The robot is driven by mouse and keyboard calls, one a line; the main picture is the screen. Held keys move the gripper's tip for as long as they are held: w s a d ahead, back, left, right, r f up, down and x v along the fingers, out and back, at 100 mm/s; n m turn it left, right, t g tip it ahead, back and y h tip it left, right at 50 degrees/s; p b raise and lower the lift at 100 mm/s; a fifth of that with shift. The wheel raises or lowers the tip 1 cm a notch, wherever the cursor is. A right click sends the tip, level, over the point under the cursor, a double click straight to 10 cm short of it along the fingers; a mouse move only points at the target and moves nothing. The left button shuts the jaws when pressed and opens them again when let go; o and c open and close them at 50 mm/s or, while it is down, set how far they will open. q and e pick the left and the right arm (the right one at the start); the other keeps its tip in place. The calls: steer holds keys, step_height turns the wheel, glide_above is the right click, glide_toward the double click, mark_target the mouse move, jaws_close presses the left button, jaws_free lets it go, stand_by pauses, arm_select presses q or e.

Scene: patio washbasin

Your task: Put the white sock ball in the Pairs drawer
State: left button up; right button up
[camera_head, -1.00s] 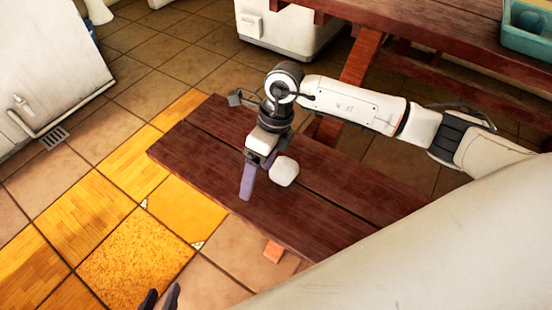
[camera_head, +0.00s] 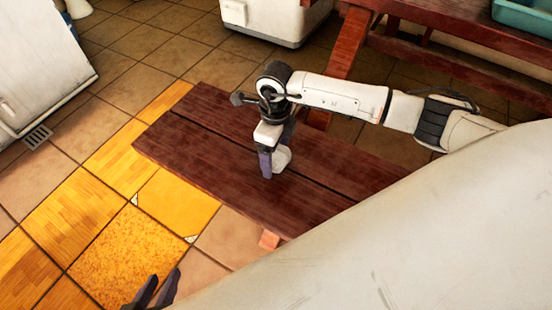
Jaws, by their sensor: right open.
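The white sock ball (camera_head: 282,157) lies on the dark red wooden bench (camera_head: 200,140). My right gripper (camera_head: 273,160) points down at it, with a purple-grey finger just left of the ball and partly in front of it. The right gripper is open; whether its fingers touch the ball I cannot tell. My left gripper (camera_head: 160,287) shows only as two dark fingertips at the bottom edge, apart and with nothing between them. No Pairs drawer can be made out in this view.
A dark red table (camera_head: 450,65) stands behind the bench, with a teal container (camera_head: 525,18) at its top right. A white cabinet (camera_head: 35,65) is at the upper left and a white box-like unit (camera_head: 270,22) at the top. Tiled floor left of the bench is clear.

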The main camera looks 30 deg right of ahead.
steer(key=shift+f, duration=0.5)
steer(key=shift+r, duration=0.15)
steer(key=c, duration=1.2)
